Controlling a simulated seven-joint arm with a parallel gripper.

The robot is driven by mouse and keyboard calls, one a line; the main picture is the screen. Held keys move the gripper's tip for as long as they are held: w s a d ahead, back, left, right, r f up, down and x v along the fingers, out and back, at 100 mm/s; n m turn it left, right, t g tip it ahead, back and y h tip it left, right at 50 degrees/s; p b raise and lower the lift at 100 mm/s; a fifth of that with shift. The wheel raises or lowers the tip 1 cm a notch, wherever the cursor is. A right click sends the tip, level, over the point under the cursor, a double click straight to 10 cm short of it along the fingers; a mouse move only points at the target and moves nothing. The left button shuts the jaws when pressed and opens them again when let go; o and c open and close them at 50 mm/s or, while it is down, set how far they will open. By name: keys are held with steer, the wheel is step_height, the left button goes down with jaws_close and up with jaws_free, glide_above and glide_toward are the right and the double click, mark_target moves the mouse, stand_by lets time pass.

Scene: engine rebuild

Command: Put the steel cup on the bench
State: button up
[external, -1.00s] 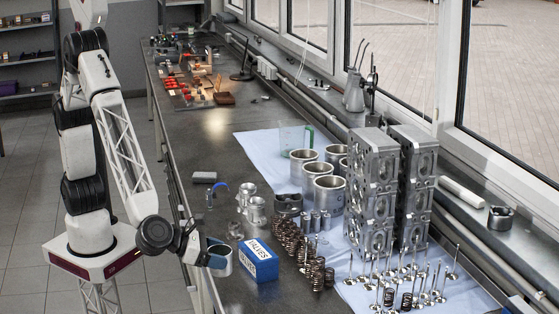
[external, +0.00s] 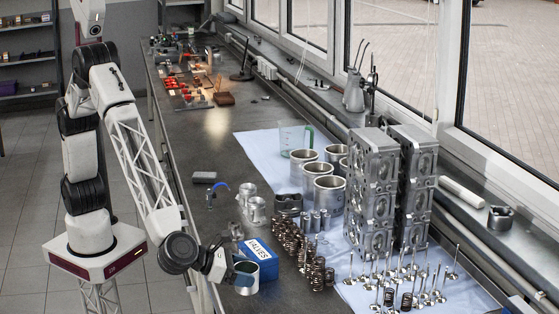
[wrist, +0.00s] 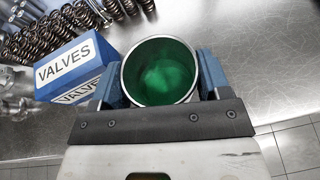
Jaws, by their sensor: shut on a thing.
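The steel cup (external: 246,278) is a round metal cup with a green-looking inside in the wrist view (wrist: 160,72). My gripper (external: 228,270) is shut on it, with a blue finger on each side of the cup in the wrist view. The cup is upright or nearly so, at the near left edge of the steel bench (external: 215,135), close beside the blue VALVES box (external: 262,262). I cannot tell whether its base touches the bench top.
Several springs (wrist: 65,30) stand beyond the VALVES box. Metal cylinders (external: 323,190), engine blocks (external: 372,190) and upright valves (external: 425,285) crowd the right side. Bare bench (wrist: 260,50) lies right of the cup in the wrist view, with the floor past its edge.

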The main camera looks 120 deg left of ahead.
steer(key=shift+w+d+f, duration=0.1)
steer(key=shift+w+d, duration=0.15)
steer(key=shift+w, duration=0.75)
steer(key=shift+w+d+f, duration=0.1)
steer(key=shift+w+d, duration=0.15)
steer(key=shift+w, duration=0.7)
steer(key=shift+w+d+f, duration=0.1)
steer(key=shift+w+d, duration=0.15)
steer(key=shift+w, duration=0.75)
steer(key=shift+f, duration=0.1)
steer(key=shift+f, duration=1.65)
steer(key=shift+f, duration=0.1)
steer(key=o, duration=1)
